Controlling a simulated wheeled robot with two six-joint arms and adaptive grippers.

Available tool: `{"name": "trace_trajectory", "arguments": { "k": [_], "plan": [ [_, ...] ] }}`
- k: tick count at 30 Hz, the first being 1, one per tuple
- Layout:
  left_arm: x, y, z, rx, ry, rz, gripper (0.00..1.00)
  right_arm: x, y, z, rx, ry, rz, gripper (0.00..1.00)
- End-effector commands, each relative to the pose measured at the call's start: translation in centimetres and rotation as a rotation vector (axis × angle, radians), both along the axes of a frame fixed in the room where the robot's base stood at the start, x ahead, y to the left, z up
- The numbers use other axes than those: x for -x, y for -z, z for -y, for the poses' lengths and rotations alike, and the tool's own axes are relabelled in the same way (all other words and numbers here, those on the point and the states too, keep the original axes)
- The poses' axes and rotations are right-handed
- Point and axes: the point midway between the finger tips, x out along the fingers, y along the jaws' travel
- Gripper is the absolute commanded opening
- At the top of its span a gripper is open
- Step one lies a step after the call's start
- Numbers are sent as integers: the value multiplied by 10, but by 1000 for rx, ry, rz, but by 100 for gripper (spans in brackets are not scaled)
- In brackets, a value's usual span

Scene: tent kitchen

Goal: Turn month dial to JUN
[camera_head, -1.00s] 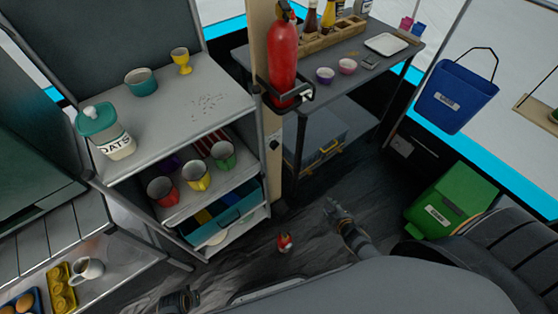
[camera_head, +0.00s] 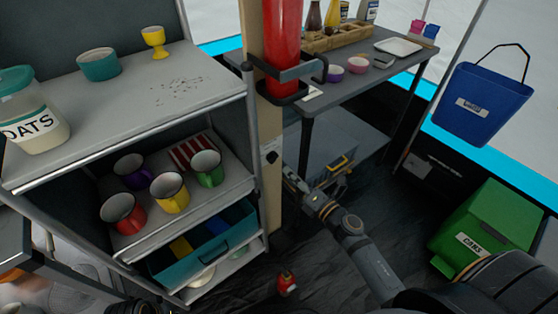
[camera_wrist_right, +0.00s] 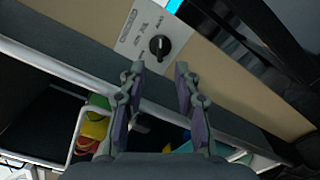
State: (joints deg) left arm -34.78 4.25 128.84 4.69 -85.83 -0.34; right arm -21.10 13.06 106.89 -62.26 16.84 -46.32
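The month dial (camera_wrist_right: 160,46) is a round black knob on a pale label plate (camera_wrist_right: 139,27) with small print around it. The plate is fixed to the tan post; the print is too small to read. In the head view the dial (camera_head: 271,157) is a small dark spot on the post. My right gripper (camera_wrist_right: 160,70) is open and empty, its two fingers short of the dial and to either side of its line. In the head view it (camera_head: 290,178) is just right of the post. A dark part of my left arm shows at the bottom edge; its fingers cannot be made out.
A red fire extinguisher (camera_head: 283,40) hangs in a black bracket (camera_head: 290,82) above the dial. Left of the post stands a shelf (camera_head: 215,90) with mugs. A dark table (camera_head: 300,98) stands behind on the right. A small red object (camera_head: 287,283) lies on the floor.

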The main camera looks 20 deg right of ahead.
Motion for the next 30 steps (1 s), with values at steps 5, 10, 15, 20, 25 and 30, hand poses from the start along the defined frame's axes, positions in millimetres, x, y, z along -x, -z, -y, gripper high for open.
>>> {"name": "trace_trajectory", "arguments": {
  "k": [5, 10, 15, 20, 25, 30],
  "plan": [
    [1, 0, -5, -16, -5, -32, 0, -38, -3, -14, -3, 1, 3, 32],
    [-1, 7, -6, -18, -8, -28, 0, -60, 0, -22, -2, 2, 0, 32],
    [-1, 8, -6, -18, -8, -29, 0, -67, 0, -24, -2, 0, -1, 32],
    [-1, 8, -6, -18, -8, -28, 0, -67, 0, -24, -2, 1, -1, 32],
    [-1, 8, -6, -18, -8, -29, 0, -67, 0, -24, -2, 0, -1, 13],
    [-1, 8, -6, -18, -8, -29, 0, -67, 0, -24, -2, 1, -1, 0]
  ]
}}
